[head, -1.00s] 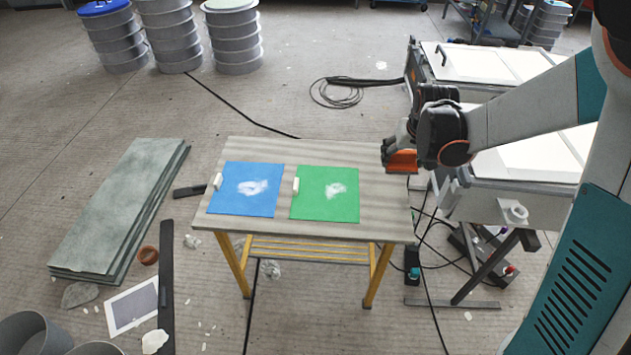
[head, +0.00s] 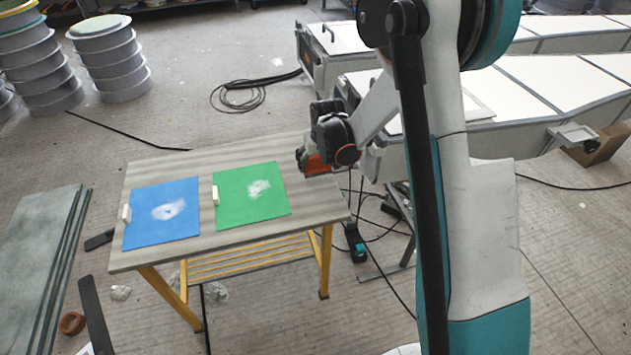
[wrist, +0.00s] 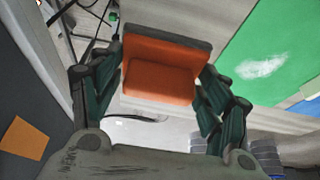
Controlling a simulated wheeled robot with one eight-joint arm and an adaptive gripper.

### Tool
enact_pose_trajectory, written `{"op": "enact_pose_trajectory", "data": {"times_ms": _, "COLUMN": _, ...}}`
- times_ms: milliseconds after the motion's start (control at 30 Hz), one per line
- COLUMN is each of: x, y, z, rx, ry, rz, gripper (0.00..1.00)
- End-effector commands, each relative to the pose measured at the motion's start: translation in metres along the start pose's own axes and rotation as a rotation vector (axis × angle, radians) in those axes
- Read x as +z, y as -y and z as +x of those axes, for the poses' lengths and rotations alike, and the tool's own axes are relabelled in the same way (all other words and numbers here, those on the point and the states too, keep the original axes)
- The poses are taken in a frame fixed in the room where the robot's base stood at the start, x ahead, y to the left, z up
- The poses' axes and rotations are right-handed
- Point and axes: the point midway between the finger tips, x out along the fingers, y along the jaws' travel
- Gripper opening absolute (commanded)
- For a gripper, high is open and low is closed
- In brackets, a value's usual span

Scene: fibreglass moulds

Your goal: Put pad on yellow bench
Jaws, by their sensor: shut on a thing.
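The pad is an orange block with a dark grey side; it shows in the head view (head: 316,164) and in the wrist view (wrist: 160,78). My gripper (wrist: 160,85) is shut on it, with dark green fingers on both sides. The yellow bench (head: 235,245) has a grey striped top and yellow legs and slats. In the head view my gripper (head: 314,160) and the pad appear at the bench's right edge, beyond the green sheet. I cannot tell the height of the pad above the top, and its underside is hidden.
A blue sheet (head: 163,213) and a green sheet (head: 252,196), with white smudges and small white blocks, cover much of the bench top. The top's right strip is bare. White-topped moulds (head: 355,92) stand beyond. Cables (head: 240,97) lie on the floor; grey slabs (head: 35,250) are at left.

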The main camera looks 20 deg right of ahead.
Motion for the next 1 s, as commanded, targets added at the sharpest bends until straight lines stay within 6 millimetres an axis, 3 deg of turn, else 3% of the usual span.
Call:
{"op": "enact_pose_trajectory", "data": {"times_ms": 100, "x": 0.008, "y": 0.0, "z": 0.02, "rx": 0.0, "ry": 0.0, "rz": 0.0, "gripper": 0.43}}
{"op": "enact_pose_trajectory", "data": {"times_ms": 367, "x": 0.015, "y": 0.0, "z": 0.035, "rx": 0.0, "ry": 0.0, "rz": 0.0, "gripper": 0.43}}
{"op": "enact_pose_trajectory", "data": {"times_ms": 600, "x": 0.027, "y": 0.0, "z": 0.066, "rx": 0.0, "ry": 0.0, "rz": 0.0, "gripper": 0.43}}
{"op": "enact_pose_trajectory", "data": {"times_ms": 1000, "x": 0.029, "y": 0.0, "z": 0.069, "rx": 0.0, "ry": 0.0, "rz": 0.0, "gripper": 0.43}}
